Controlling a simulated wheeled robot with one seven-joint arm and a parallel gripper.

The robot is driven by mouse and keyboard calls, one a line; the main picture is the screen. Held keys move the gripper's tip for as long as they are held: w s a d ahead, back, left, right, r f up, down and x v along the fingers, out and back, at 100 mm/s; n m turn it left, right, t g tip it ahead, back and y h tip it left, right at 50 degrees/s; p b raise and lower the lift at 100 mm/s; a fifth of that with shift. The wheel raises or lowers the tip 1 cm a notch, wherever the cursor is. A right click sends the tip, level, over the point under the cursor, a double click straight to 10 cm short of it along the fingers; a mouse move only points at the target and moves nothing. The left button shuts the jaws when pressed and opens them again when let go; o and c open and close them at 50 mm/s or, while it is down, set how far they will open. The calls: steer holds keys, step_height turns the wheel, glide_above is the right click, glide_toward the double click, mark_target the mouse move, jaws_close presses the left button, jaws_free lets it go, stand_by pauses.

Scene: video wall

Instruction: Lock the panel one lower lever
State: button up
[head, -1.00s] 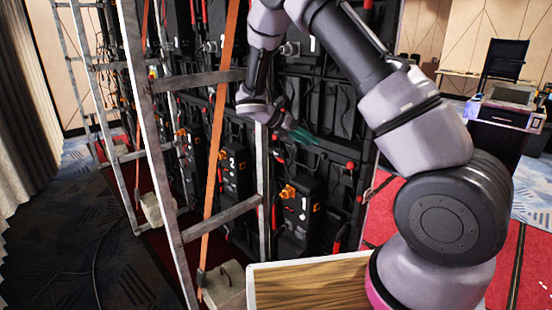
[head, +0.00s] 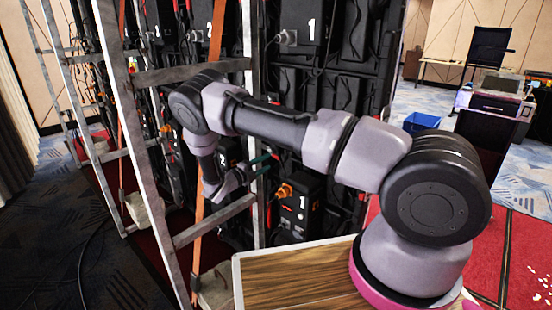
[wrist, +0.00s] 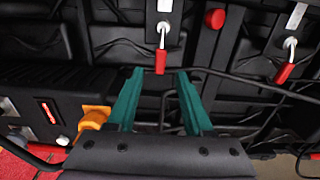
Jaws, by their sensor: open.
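The panel one box (head: 302,203), black with a white "1", sits low on the rear of the video wall. My gripper (head: 262,164) has teal fingers and is just above and left of this box in the head view. In the wrist view my gripper (wrist: 160,73) is open and empty. A red-tipped lever (wrist: 161,54) hangs down, its tip just beyond and between the fingertips, with no visible grip on it. A second red-tipped lever (wrist: 287,62) hangs tilted at the right. I cannot tell for sure which is the lower lever. In the head view the levers are hidden or too small.
A metal ladder-like frame (head: 188,72) with an orange strap (head: 208,140) stands left of the gripper, close to my arm. In the wrist view an orange connector (wrist: 92,118) is beside the left finger, and black cables cross behind. A blue bin (head: 421,121) is at the far right.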

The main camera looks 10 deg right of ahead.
mark_target(275, 158)
steer(key=x, duration=0.7)
jaws_close()
